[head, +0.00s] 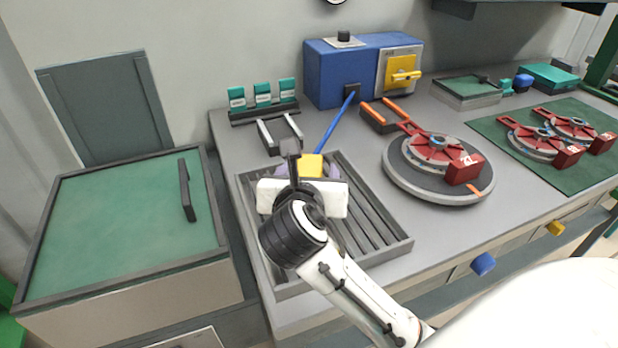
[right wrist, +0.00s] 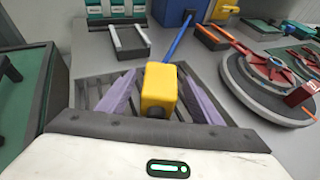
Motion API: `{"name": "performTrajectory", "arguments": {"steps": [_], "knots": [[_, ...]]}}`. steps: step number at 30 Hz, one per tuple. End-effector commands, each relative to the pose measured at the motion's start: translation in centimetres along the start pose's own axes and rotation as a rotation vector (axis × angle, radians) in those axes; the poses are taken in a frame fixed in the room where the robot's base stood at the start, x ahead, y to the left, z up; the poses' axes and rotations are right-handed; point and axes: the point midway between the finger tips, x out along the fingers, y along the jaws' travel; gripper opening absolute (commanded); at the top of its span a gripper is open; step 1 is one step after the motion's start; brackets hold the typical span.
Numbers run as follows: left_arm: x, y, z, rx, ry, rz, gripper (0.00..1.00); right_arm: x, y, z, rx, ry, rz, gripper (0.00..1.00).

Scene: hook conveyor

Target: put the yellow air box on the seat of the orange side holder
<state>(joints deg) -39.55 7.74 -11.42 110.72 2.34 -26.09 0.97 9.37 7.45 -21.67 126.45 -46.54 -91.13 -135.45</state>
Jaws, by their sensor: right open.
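The yellow air box (head: 312,165) is at the back of the slatted grey tray, and it also shows in the right wrist view (right wrist: 159,86). My right gripper (head: 308,173) is over the tray with its purple fingers apart, one on each side of the box. In the right wrist view gaps show between the box and the open fingers (right wrist: 158,74). The box's underside is hidden. The orange side holder (head: 378,124), a dark seat between two orange rails, stands behind and right of the tray; it also shows in the right wrist view (right wrist: 211,42). Its seat looks empty. My left gripper is out of view.
A blue rod (head: 337,122) slants from the blue machine (head: 330,75) towards the box. A white-railed holder (head: 266,138) stands behind the tray (head: 375,248). A round turntable (head: 437,193) with a red fixture is at the right. A green-topped cabinet (head: 110,225) is at the left.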

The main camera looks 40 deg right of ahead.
Motion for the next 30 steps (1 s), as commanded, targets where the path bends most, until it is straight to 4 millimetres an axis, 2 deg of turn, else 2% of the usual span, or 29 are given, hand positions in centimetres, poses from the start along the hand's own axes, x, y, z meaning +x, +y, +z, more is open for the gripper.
{"name": "performTrajectory", "arguments": {"steps": [5,9,18,19,20,26,30], "knots": [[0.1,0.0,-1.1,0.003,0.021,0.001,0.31,0.7,0.0,0.0,0.001,0.001,0.001,0.59],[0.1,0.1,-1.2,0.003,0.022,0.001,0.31,0.6,0.0,0.0,0.001,0.001,0.001,0.59],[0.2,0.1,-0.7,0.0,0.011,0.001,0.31,0.6,0.0,0.0,0.0,0.001,0.001,0.09],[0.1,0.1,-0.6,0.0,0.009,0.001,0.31,0.6,0.0,0.1,0.001,-0.001,0.001,0.09],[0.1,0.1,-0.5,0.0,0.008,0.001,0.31,0.6,0.0,0.1,0.001,-0.001,0.001,0.05],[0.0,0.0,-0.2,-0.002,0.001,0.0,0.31,0.5,0.0,0.4,0.002,-0.002,0.002,0.05],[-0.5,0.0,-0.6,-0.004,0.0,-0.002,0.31,-0.3,0.1,2.4,0.006,-0.005,0.002,0.05]]}}
